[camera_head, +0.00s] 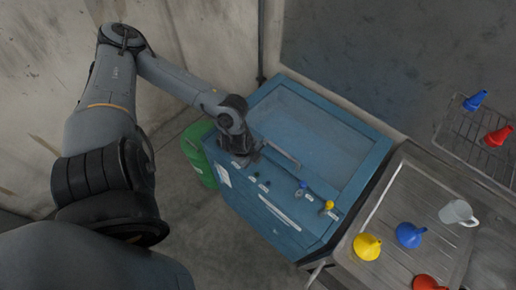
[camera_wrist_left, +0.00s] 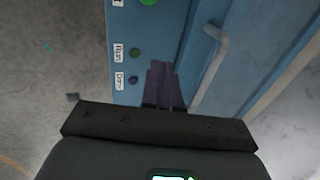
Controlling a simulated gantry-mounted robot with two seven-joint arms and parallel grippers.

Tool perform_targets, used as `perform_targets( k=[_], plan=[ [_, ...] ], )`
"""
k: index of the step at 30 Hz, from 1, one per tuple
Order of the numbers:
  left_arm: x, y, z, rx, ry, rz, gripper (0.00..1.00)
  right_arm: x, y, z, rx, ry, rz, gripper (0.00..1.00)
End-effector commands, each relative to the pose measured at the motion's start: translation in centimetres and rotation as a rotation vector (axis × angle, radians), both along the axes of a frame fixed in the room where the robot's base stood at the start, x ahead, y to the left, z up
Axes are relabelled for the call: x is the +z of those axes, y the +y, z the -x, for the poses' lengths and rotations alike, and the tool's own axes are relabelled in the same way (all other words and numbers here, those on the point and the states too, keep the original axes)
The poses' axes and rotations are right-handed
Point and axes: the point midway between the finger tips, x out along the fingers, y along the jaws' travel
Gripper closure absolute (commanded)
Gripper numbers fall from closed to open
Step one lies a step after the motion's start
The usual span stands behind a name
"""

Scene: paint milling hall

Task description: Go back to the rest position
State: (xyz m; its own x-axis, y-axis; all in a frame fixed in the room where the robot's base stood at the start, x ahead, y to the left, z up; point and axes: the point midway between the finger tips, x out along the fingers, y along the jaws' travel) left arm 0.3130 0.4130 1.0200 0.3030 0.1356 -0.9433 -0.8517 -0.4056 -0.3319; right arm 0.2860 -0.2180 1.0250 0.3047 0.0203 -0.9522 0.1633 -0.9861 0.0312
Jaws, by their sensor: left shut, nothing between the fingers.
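My left arm comes in from the left in the head view. My left gripper (camera_head: 246,160) is over the front left part of the blue machine (camera_head: 318,128), close to its panel. In the left wrist view the dark fingers (camera_wrist_left: 163,88) are together with nothing between them. They are beside the machine's grey bar handle (camera_wrist_left: 212,68) and labelled buttons, one green (camera_wrist_left: 135,52) and one dark blue (camera_wrist_left: 133,79). The handle also shows in the head view (camera_head: 282,155), just right of the gripper. I cannot tell whether the fingers touch the machine. My right gripper is in neither view.
A green drum (camera_head: 195,153) stands left of the machine. Blue (camera_head: 301,186) and yellow (camera_head: 328,206) fittings are on its front. The metal bench holds a yellow funnel (camera_head: 367,246), blue funnel (camera_head: 409,235) and pale mug (camera_head: 457,212). A wire rack (camera_head: 463,145) holds funnels. Concrete wall stands behind.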

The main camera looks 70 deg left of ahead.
Motion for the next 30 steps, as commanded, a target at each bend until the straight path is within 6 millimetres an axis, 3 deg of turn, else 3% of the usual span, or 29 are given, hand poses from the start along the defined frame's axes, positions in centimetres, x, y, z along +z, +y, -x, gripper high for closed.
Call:
perform_targets(
  k=[5, 8, 10, 14, 17, 21, 24, 27, 30],
  plan=[
    [0.4, -0.3, 0.4, -0.005, 0.005, -0.001, 1.00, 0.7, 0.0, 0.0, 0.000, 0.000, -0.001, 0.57],
    [-0.5, -1.1, 1.4, -0.005, 0.028, 0.020, 1.00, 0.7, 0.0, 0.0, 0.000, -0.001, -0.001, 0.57],
    [-1.7, -2.8, 2.4, -0.003, 0.049, 0.061, 1.00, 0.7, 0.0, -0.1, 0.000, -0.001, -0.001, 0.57],
    [-4.0, -8.3, 4.2, 0.010, 0.084, 0.197, 1.00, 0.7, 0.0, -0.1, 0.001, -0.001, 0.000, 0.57],
    [-4.9, -14.2, 5.2, 0.046, 0.088, 0.348, 1.00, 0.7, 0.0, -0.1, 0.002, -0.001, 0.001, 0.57],
    [-4.4, -21.9, 4.9, 0.153, 0.039, 0.552, 1.00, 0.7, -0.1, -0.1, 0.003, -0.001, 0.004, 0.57],
    [-3.0, -25.8, 3.8, 0.246, -0.020, 0.666, 1.00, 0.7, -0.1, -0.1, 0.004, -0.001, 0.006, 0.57],
    [-1.4, -28.3, 2.3, 0.362, -0.085, 0.747, 1.00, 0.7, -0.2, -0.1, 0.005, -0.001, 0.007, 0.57],
    [0.1, -29.2, 0.7, 0.494, -0.148, 0.795, 1.00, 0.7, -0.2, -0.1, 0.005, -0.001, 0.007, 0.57]
  ],
)
